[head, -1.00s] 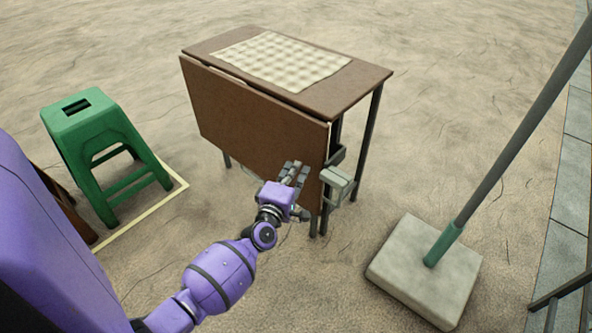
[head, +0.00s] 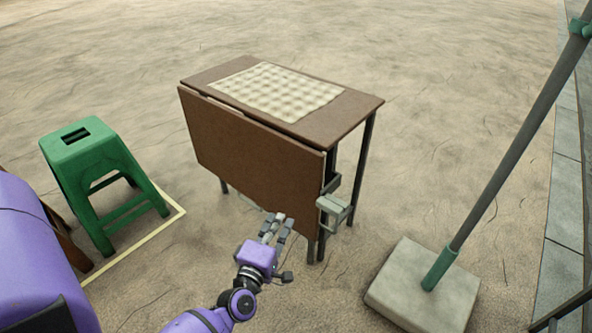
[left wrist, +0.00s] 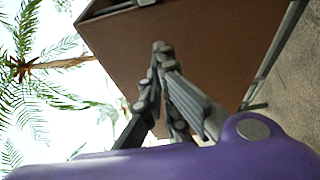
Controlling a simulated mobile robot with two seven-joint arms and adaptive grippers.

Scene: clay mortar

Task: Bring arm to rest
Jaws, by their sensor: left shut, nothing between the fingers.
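My left arm, purple with dark joints, comes up from the bottom of the head view. Its left gripper (head: 278,235) is shut and empty, in front of the lower right part of the brown table's hanging leaf. In the left wrist view the gripper's fingers (left wrist: 160,55) come together at their tips, with the brown leaf (left wrist: 200,40) behind them. The folding table (head: 250,140) stands upright with its leaf down and a pale checked cloth (head: 278,90) on top. My right gripper is in neither view.
A green stool (head: 95,165) stands at the left beside a pale line on the ground. A grey bracket (head: 334,205) sticks out at the table's right corner. A pole in a pale block base (head: 425,295) stands at the right. Sandy ground lies open around the table.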

